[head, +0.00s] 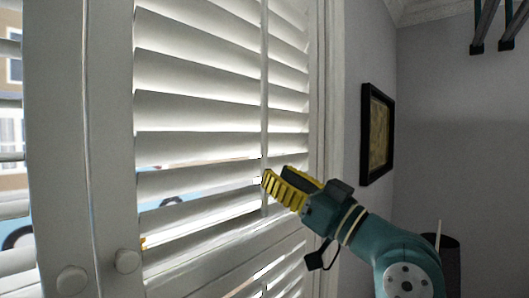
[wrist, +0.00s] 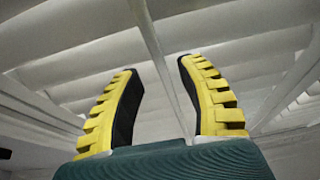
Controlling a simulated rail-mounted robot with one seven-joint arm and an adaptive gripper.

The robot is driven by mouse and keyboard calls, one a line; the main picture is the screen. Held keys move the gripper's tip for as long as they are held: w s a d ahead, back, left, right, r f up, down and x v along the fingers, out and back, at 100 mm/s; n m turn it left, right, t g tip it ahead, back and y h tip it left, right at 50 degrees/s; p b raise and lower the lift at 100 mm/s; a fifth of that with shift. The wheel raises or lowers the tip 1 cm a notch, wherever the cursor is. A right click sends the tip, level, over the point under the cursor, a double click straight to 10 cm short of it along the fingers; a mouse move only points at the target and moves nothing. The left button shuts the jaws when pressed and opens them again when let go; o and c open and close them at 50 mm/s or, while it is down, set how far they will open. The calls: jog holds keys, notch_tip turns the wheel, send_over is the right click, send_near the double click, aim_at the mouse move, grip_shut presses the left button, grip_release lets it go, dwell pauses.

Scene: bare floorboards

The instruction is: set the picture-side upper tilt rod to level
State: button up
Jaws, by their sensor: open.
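The upper tilt rod (head: 264,75) is a thin white upright bar in front of the slats of the right shutter panel (head: 200,105), the panel nearer the framed picture. Its upper slats are slanted and show little between them; narrow gaps lower down show the outside. My gripper (head: 276,177) is by the rod's lower part. In the wrist view my gripper (wrist: 158,68) is open, with the rod (wrist: 152,38) passing between its yellow fingers. Neither finger clearly touches the rod. The gripper's palm hides the rod's nearer end there.
The framed picture (head: 377,134) hangs on the grey wall to the right. Two round white knobs (head: 72,280) (head: 128,261) sit low on the shutter stiles. Another slatted panel is at the left edge. A dark bin (head: 450,262) stands behind my arm.

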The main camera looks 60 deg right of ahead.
aim_at(267, 168)
jog(key=p+x, duration=0.1)
jog(key=x, duration=0.2)
jog(key=shift+r, duration=0.25)
jog(key=shift+w+d, duration=0.15)
jog(key=shift+w, duration=0.35)
jog(key=shift+c, duration=0.4)
grip_shut()
